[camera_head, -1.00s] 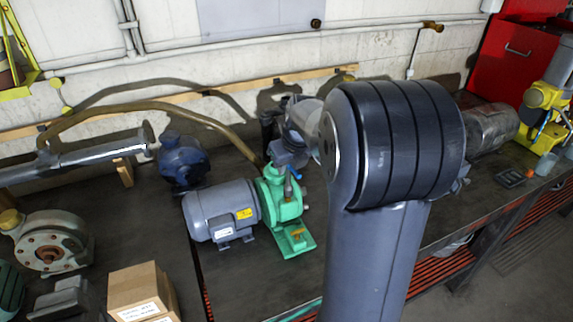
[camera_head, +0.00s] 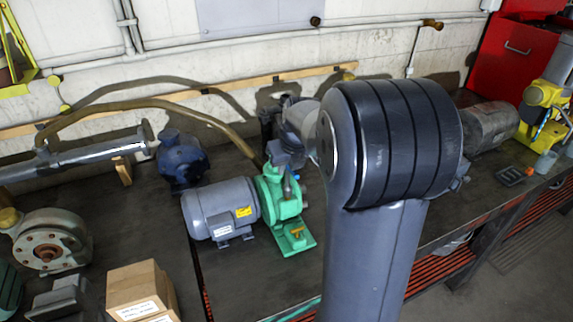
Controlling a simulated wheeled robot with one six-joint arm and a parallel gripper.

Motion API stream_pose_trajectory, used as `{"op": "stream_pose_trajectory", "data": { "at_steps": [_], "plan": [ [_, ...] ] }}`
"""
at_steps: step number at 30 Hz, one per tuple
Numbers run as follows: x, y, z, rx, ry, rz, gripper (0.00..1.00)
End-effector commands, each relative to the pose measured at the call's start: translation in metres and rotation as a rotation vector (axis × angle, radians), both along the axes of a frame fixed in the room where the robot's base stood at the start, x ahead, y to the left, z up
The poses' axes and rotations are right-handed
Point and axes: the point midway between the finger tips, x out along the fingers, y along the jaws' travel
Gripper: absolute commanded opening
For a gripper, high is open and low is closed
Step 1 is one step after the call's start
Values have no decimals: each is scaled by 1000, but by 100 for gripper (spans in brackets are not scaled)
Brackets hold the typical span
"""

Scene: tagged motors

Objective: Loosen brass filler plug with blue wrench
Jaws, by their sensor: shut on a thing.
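A green pump (camera_head: 279,197) is joined to a grey motor (camera_head: 221,209) on the dark bench, left of my arm. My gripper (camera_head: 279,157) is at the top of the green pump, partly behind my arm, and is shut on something. The brass filler plug cannot be made out; the gripper covers the pump's top. A small orange-brass piece (camera_head: 297,232) sits low on the pump's green foot.
A dark blue pump (camera_head: 181,160) stands behind the motor, under a curved tan hose (camera_head: 190,112). Cardboard boxes (camera_head: 138,287) and a beige pump (camera_head: 48,241) are at the left. A grey motor (camera_head: 487,126) and yellow machine (camera_head: 541,105) stand at the right.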

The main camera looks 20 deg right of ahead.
Motion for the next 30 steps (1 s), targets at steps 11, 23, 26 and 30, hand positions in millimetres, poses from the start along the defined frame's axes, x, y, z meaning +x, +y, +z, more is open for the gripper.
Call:
{"op": "stream_pose_trajectory", "data": {
  "at_steps": [11, 23, 26, 30],
  "plan": [
    [0, 0, -16, 0, -1, 0, 0],
    [0, 0, -16, 0, -1, 16, 0],
    [0, 0, -16, 0, 1, 60, 0],
    [0, 0, -17, 0, 1, 175, 0]
  ]
}}
